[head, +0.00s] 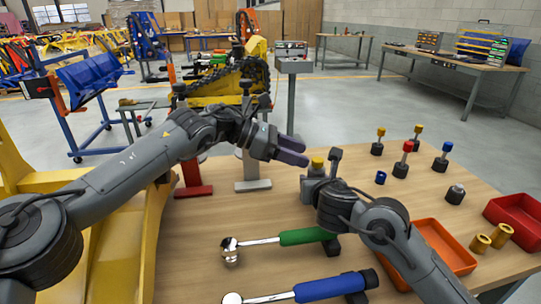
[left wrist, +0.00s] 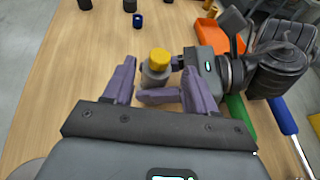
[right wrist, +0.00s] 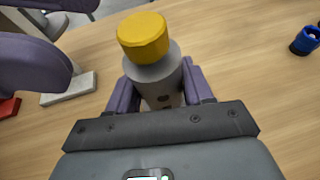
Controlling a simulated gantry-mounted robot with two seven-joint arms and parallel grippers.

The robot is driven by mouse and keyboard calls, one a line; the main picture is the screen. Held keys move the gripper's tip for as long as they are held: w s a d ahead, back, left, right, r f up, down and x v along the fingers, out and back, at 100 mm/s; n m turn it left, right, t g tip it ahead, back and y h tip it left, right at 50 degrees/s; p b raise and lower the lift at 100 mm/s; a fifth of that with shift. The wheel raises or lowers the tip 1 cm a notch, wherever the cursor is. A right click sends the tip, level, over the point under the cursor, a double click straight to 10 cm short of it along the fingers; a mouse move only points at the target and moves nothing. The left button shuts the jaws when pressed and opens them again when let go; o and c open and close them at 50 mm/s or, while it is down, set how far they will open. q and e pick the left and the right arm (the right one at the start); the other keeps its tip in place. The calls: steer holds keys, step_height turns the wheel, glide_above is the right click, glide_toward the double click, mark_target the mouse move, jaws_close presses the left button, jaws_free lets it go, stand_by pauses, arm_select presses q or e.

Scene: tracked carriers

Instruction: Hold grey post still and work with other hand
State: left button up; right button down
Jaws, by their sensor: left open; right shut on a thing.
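A grey post with a yellow cap stands on the wooden table; the cap (head: 318,163) shows in the head view, with the post mostly hidden by my right gripper. My right gripper (right wrist: 160,88) is shut on the grey post (right wrist: 157,80), one finger on each side below the cap (right wrist: 143,38). My left gripper (head: 298,152) is open beside the cap in the head view. In the left wrist view the post (left wrist: 154,75) shows between the spread fingers of my left gripper (left wrist: 160,82), with my right fingers beside it. Contact with the left fingers is not visible.
Capped posts in yellow (head: 381,132), red (head: 407,146) and blue (head: 447,146) stand at right, near a small blue piece (head: 381,177). An orange tray (head: 462,262) and red tray (head: 500,217) lie right. Green-handled (head: 308,236) and blue-handled (head: 330,288) tools lie in front.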

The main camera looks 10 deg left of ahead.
mark_target(315, 161)
arm_select(q)
steer(key=x, duration=0.3)
steer(key=shift+d+f, duration=0.2)
steer(key=shift+d, duration=0.15)
steer(key=shift+s+n+t+y, duration=0.25)
steer(key=shift+n+t+y, duration=0.25)
steer(key=shift+n+t, duration=0.75)
steer(key=n+t+y, duration=0.1)
steer(key=n+t, duration=0.1)
steer(key=n+t+y, duration=0.1)
steer(key=t, duration=0.1)
steer(key=shift+s+d+n, duration=0.25)
steer(key=shift+s+n, duration=0.1)
steer(key=v, duration=1.2)
steer(key=shift+r, duration=0.1)
steer(key=shift+n, duration=0.3)
